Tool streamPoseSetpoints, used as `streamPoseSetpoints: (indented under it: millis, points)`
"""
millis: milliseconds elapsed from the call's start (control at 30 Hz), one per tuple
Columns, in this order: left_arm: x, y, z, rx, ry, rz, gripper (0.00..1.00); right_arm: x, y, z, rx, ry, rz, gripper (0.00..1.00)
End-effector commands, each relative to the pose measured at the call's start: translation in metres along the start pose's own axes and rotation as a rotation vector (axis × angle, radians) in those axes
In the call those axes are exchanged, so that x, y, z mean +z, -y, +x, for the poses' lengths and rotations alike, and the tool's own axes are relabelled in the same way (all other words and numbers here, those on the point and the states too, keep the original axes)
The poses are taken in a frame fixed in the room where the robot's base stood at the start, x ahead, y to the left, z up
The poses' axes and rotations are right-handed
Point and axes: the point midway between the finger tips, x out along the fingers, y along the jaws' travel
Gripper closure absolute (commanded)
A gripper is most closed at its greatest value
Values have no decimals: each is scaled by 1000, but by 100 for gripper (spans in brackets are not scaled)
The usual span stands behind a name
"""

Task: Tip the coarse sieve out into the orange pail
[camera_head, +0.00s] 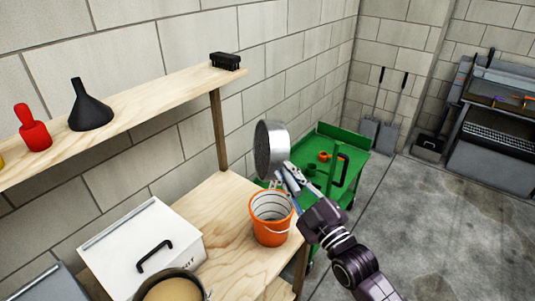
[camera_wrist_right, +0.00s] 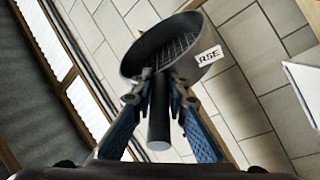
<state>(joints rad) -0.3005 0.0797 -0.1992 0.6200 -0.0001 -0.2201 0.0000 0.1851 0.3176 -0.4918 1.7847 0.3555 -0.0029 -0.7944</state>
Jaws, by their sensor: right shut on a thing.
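The coarse sieve (camera_head: 271,150) is a round grey metal pan with a dark handle. It is tipped nearly on its edge, in the air above the orange pail. My right gripper (camera_head: 284,180) is shut on its handle. In the right wrist view the gripper (camera_wrist_right: 159,88) clasps the handle, and the sieve (camera_wrist_right: 178,45) shows a mesh and a label ending in "RSE". I see no load on the visible mesh. The orange pail (camera_head: 268,237) stands upright on the wooden bench. Its pale inner wall shows, but its bottom is hidden. My left gripper is not in view.
A white box (camera_head: 130,245) with a black handle and a tan-filled round container (camera_head: 172,290) stand left of the pail on the bench (camera_head: 222,205). A shelf (camera_head: 150,105) runs above. A green cart (camera_head: 345,140) stands behind. Open floor lies right.

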Motion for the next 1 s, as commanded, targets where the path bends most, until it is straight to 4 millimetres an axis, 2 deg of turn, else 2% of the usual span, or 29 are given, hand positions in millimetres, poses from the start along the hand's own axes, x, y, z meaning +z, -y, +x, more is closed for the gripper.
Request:
streamPoseSetpoints:
  millis: [300, 1000]
  points:
    - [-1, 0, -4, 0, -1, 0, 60, -2, -3, 1, -5, -2, -20, 100]
    - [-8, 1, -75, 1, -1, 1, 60, -14, -15, 5, -208, 17, -599, 100]
